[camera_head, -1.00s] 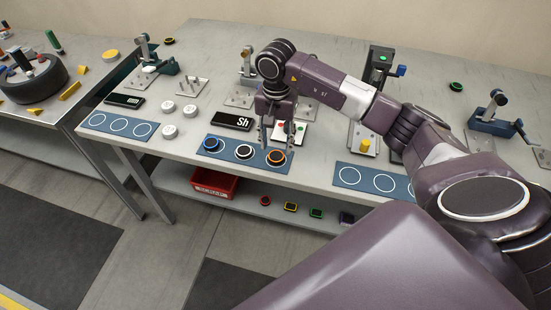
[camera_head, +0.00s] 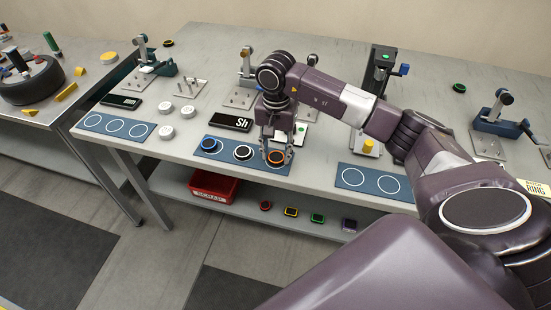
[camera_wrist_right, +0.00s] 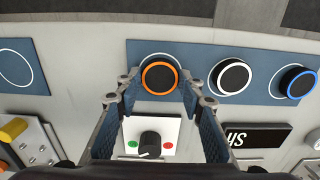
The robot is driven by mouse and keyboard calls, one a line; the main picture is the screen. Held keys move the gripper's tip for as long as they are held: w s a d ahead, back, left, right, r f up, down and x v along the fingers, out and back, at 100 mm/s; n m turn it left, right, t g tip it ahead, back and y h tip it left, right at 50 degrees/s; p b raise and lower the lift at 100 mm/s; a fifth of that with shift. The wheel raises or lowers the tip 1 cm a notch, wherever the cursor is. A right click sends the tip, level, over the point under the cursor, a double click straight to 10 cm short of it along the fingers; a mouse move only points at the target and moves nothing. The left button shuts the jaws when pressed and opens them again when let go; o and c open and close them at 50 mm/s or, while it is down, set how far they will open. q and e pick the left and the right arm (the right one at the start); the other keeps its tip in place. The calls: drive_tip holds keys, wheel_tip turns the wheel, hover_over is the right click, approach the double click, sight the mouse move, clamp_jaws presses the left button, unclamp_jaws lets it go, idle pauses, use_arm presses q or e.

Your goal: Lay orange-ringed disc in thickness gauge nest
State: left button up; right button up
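The orange-ringed black disc (camera_head: 276,157) sits in the right-hand circle of the blue mat (camera_head: 226,159) by the "Sh" sign (camera_head: 230,121). My right gripper (camera_head: 276,153) is down over this disc. In the right wrist view the open fingers (camera_wrist_right: 160,82) stand either side of the orange-ringed disc (camera_wrist_right: 159,77), with its face in plain sight between them; I cannot tell whether they touch it. A dial-like gauge on a blue base (camera_head: 147,54) stands behind the "mm" sign (camera_head: 122,102); its nest is too small to make out. My left gripper is not in view.
A white-ringed disc (camera_head: 243,153) and a blue-ringed disc (camera_head: 209,146) share the mat. Several white discs (camera_head: 165,131) lie to the left. A control plate with a black knob (camera_wrist_right: 150,144) is close to the gripper. An empty-circled mat (camera_head: 104,125) lies at the left front.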

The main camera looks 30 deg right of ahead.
sight(276, 157)
drive_tip(key=c, duration=0.5)
drive_tip(key=shift+r+p, duration=1.45)
drive_tip(key=shift+r, duration=1.6)
drive_tip(key=shift+f, duration=0.1)
